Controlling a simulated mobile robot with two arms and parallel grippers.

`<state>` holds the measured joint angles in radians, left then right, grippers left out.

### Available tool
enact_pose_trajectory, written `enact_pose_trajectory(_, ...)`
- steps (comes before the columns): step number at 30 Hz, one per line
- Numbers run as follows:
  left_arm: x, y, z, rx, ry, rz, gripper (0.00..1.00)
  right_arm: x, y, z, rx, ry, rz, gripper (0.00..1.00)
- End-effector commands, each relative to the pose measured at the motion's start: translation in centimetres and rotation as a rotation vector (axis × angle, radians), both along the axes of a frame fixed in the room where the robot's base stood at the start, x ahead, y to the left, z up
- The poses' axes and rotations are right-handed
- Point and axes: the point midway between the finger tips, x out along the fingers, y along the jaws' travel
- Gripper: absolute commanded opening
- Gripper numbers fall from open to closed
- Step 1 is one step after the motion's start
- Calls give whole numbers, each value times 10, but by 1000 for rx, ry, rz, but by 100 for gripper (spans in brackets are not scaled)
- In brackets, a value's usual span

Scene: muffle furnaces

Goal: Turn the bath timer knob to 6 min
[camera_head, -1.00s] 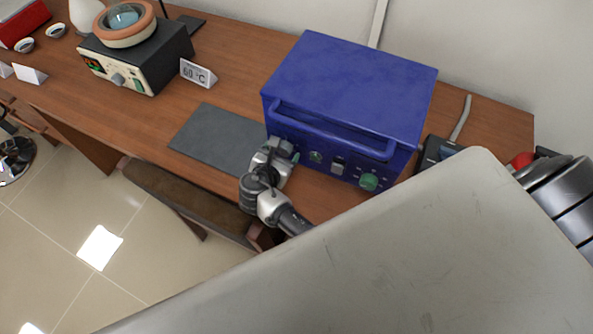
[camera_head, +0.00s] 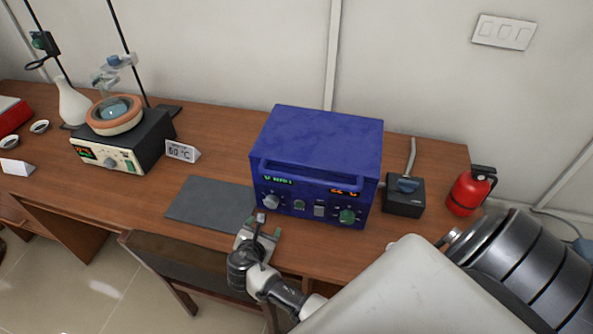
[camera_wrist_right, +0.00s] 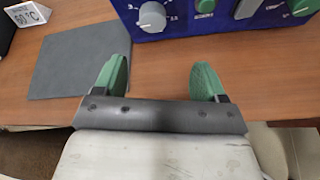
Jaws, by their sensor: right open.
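A blue box-shaped unit (camera_head: 318,140) with a front handle stands on the wooden table. Its front has two lit displays, a grey knob (camera_head: 271,202) at the left and a green knob (camera_head: 347,216) at the right. In the right wrist view the grey knob (camera_wrist_right: 152,17) has a white pointer line and a printed scale, too cropped to read fully. I cannot tell which knob is the bath timer. My right gripper (camera_head: 268,226) is open and empty, in front of the grey knob and apart from it. Its green fingertips (camera_wrist_right: 162,80) show below the knob. My left gripper is out of view.
A grey mat (camera_head: 210,203) lies left of the blue unit. A heating unit (camera_head: 120,147) with a flask and a 60 °C sign (camera_head: 182,151) stand farther left. A black box (camera_head: 404,196) and a red extinguisher (camera_head: 465,192) are at the right. A chair (camera_head: 190,270) stands at the front edge.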

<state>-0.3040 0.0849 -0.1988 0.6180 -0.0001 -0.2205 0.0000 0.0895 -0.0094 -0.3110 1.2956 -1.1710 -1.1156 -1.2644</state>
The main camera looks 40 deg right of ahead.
Motion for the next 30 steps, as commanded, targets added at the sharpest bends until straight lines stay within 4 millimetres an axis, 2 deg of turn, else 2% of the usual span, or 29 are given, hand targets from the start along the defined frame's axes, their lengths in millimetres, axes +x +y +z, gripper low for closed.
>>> enact_pose_trajectory(12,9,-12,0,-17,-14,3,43,-68,-13,0,475,-195,-347,72)
enact_pose_trajectory(17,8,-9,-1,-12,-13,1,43,-98,-13,5,680,-274,-509,72)
enact_pose_trajectory(21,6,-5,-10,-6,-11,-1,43,-119,-9,-16,828,-300,-624,72)
enact_pose_trajectory(30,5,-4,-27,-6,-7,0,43,-142,0,-72,981,-290,-736,72)
